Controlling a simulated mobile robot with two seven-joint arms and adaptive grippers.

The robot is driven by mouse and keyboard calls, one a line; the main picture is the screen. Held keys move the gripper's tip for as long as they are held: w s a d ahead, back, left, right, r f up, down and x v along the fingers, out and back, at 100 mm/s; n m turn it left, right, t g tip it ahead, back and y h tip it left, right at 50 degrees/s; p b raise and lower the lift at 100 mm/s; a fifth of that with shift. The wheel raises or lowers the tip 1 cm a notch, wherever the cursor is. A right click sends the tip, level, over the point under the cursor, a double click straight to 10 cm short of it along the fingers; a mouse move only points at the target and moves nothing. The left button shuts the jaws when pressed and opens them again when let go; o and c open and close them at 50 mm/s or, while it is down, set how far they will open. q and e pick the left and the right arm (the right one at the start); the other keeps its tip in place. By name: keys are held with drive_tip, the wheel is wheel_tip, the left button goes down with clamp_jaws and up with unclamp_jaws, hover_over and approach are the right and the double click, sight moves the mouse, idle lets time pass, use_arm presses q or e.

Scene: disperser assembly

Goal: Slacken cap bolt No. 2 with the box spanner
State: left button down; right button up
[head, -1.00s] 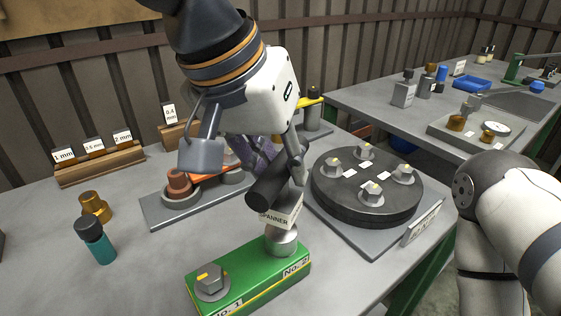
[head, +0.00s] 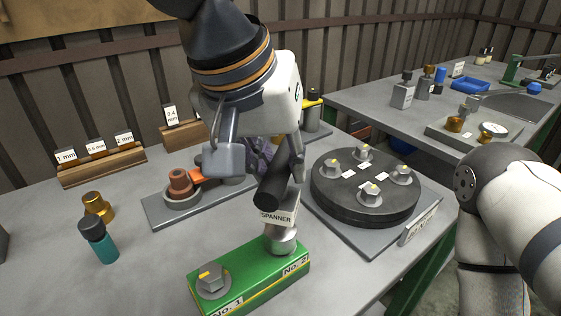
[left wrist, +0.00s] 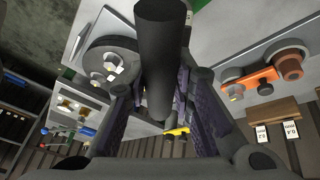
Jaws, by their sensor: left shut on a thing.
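The box spanner (head: 273,196) has a black handle, a white SPANNER label and a silver socket at its lower end. Its socket is down over the No. 2 place of the green block (head: 240,283), so cap bolt No. 2 is hidden. My left gripper (head: 262,165) is shut on the spanner above that block. In the left wrist view the black handle (left wrist: 158,60) stands between the fingers of my left gripper (left wrist: 158,115). Cap bolt No. 1 (head: 211,280), a grey hex head with a yellow mark, sits in the block's left end. My right gripper is out of view.
A round black disc (head: 366,205) with several marked bolts stands right of the spanner on a grey plate. A grey fixture (head: 165,209) with a copper-coloured part is behind. A teal bottle (head: 103,247) and brass piece (head: 97,207) stand left. The table's front left is clear.

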use_arm(q)
drive_tip(key=shift+r, duration=2.5)
